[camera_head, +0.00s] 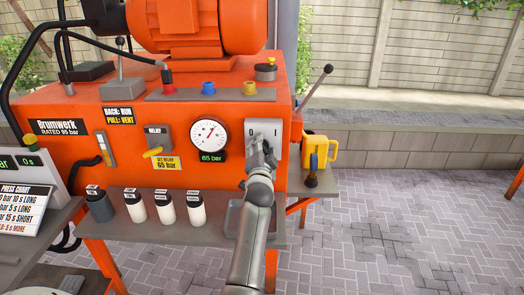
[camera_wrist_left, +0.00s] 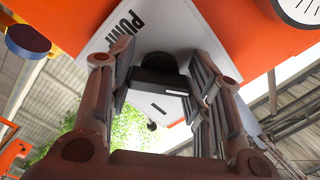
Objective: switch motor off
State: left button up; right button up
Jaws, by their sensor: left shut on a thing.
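The pump switch plate (camera_head: 278,150), light grey and marked 0 at left and 1 at right, is on the right end of the orange machine's front. My left gripper (camera_head: 262,148) reaches up to it from below and covers its middle. In the left wrist view, the black switch knob (camera_wrist_left: 158,85) sits between the two fingers of the left gripper (camera_wrist_left: 159,92), which is shut on it. The word PUMP shows on the plate beside it. Which mark the knob points to cannot be told. My right gripper is not in view.
A round gauge (camera_head: 209,134) with a green 65 bar readout is left of the switch. A relief valve with a yellow lever (camera_head: 153,152) is farther left. Several bottles (camera_head: 164,206) stand on the shelf below.

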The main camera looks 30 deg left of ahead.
pick_arm(q)
jog(key=shift+f, duration=0.1)
jog(key=o, duration=1)
jog(key=v, duration=0.7)
jog(key=shift+s+d, duration=0.15)
jog(key=shift+s, duration=0.1)
